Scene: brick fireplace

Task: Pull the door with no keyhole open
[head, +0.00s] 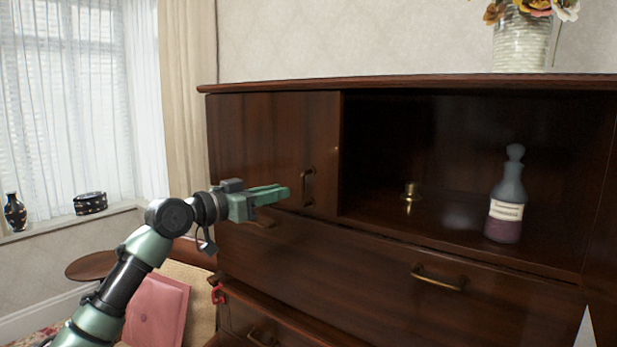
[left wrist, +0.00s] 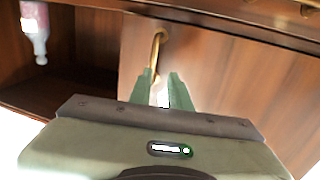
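The brown wooden door (head: 262,135) at the upper left of the cabinet is closed, and I see no keyhole on it. Its curved brass handle (head: 308,187) is near the door's right edge. My left gripper (head: 288,192) is just left of this handle, its fingers pointing right towards it. My right gripper is not in view.
Right of the door is an open compartment holding a purple-bottomed bottle (head: 507,200) and a small brass object (head: 410,192). Below is a wide front with a brass handle (head: 437,277).

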